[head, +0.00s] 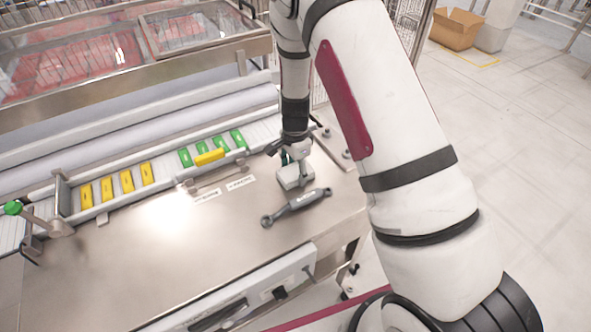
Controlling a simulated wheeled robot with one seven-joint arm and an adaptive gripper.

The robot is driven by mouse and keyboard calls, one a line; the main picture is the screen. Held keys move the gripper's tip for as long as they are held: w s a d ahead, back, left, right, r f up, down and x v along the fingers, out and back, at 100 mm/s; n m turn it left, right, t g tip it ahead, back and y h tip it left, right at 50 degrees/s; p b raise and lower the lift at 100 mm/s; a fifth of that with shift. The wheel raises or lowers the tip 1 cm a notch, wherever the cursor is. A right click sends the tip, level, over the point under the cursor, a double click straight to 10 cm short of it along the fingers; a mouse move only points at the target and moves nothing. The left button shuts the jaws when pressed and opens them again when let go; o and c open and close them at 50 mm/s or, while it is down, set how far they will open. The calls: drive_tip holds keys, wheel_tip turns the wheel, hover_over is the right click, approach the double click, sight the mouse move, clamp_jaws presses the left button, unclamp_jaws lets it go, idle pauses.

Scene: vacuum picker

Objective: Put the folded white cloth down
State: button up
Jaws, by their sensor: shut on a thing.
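The folded white cloth (289,179) is a small pale block shape at the right part of the steel table (190,255). My gripper (301,168) points down at it, shut on its upper side. The arm links partly cover the gripper, and the fingertips are small in view. Whether the cloth touches the table or hangs just above it, I cannot tell.
A grey double-ended tool (297,206) lies just in front of the cloth. Behind runs a channel with yellow packs (127,181) and green packs (221,143); one yellow pack (209,157) lies across its near edge. The table's front middle is clear.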

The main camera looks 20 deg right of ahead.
drive_tip(key=shift+f, duration=0.15)
drive_tip(key=o, duration=1.2)
